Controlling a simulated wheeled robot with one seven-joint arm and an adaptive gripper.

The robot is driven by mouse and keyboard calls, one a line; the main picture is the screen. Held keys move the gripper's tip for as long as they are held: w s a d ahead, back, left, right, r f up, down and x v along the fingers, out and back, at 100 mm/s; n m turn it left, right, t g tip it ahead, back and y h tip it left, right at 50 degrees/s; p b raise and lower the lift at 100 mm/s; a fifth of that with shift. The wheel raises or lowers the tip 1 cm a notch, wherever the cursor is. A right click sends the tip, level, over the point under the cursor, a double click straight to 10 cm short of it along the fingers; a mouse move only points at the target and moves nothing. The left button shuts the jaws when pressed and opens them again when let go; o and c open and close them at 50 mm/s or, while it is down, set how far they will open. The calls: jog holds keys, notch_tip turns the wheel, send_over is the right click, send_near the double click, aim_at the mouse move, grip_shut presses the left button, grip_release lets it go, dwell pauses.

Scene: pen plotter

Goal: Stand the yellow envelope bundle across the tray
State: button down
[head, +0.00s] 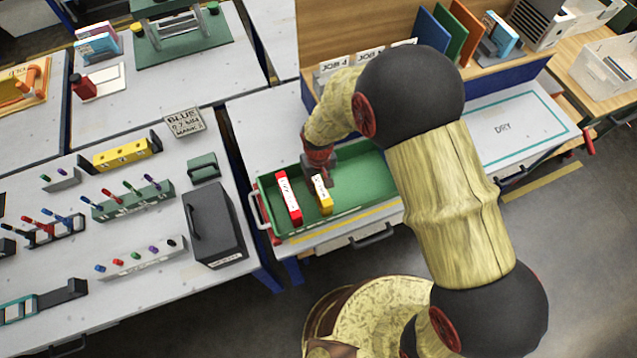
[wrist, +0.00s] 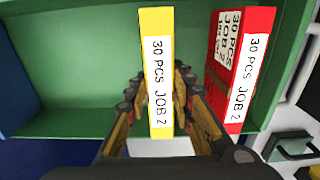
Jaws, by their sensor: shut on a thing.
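The yellow envelope bundle (head: 325,198) is in the green tray (head: 365,208), to the right of a red bundle (head: 287,197), with a gap between them. In the head view my gripper (head: 322,173) is over the tray at the bundle's far end. The two bundles lie roughly parallel, across the tray's short side. Whether the yellow bundle touches the tray floor cannot be told.
The right part of the tray is empty. The red bundle (wrist: 243,70) stands close beside my gripper. A board marked DRY (head: 515,125) lies right of the tray. A dark box (head: 213,225) stands on the table to the left.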

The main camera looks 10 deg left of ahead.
jog(key=shift+f, duration=0.1)
jog(key=c, duration=1.6)
grip_release()
jog(key=shift+o, duration=0.3)
notch_tip(320, 180, up, 12)
jog(key=p, duration=0.1)
